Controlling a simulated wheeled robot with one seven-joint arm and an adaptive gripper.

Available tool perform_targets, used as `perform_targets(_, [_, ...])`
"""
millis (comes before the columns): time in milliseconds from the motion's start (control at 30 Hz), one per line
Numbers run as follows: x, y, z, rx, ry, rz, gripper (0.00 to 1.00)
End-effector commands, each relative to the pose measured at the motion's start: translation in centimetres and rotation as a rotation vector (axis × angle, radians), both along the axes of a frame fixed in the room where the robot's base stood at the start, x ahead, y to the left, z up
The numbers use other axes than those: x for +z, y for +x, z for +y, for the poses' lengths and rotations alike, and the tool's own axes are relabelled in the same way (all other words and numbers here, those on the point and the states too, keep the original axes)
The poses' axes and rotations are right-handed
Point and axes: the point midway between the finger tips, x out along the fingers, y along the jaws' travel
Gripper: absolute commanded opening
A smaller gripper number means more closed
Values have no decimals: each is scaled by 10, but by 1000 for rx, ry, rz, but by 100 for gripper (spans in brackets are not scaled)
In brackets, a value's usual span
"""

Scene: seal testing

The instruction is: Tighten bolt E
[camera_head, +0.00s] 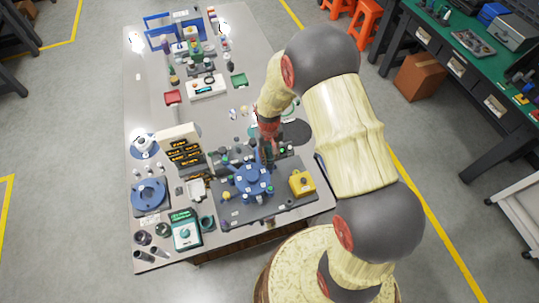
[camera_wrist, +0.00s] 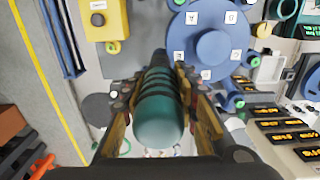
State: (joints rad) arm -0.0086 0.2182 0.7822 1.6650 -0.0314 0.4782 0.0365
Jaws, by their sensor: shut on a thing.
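A green cylindrical tool (camera_wrist: 160,110) fills the middle of the wrist view, its thick end toward the camera. My gripper (camera_wrist: 160,100) has one finger on each side and is shut on it. The tool's dark far end lies beside the lower left edge of a blue round flange (camera_wrist: 212,48). Several small white lettered labels ring the flange; I cannot read E with certainty. Contact between tool and bolt cannot be told. In the head view the flange (camera_head: 250,183) sits on a grey plate, with my gripper (camera_head: 268,152) just above and right of it.
A yellow box (camera_head: 301,184) stands right of the flange. A black display rack (camera_head: 184,152) with orange characters stands at left. A teal instrument (camera_head: 184,230) and another blue round fixture (camera_head: 150,194) are at the near left. The table's right edge is close to my arm.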

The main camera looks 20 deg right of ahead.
Motion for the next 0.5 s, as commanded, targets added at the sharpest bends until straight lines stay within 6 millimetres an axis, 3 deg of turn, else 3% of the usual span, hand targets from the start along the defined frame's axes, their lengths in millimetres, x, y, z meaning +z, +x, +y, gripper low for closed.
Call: perform_targets(500, [34, 2, 0, 0, 0, -4, 0])
